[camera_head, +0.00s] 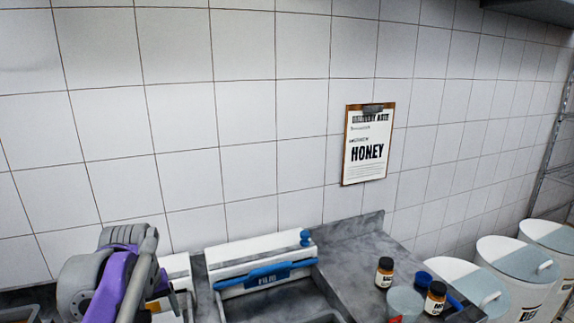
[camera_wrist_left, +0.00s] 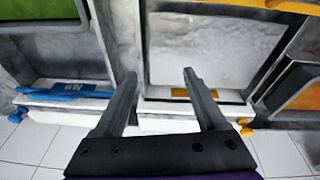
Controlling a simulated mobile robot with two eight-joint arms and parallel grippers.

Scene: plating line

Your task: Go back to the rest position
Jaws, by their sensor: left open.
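My left arm (camera_head: 125,270), grey and purple, comes up at the lower left in the head view, and its gripper is not clear there. In the left wrist view my left gripper (camera_wrist_left: 160,90) is open, its two grey fingers wide apart with nothing between them. Beyond the fingers are a pale grey panel (camera_wrist_left: 210,48) and a white front with a yellow-orange label (camera_wrist_left: 194,92). My right gripper is in neither view.
A white box with a blue bar (camera_head: 265,272) stands on the grey counter (camera_head: 350,245). Two dark jars (camera_head: 384,272) (camera_head: 435,298) stand at the right. A clipboard reading HONEY (camera_head: 368,145) hangs on the tiled wall. White lidded bins (camera_head: 505,265) stand at the far right.

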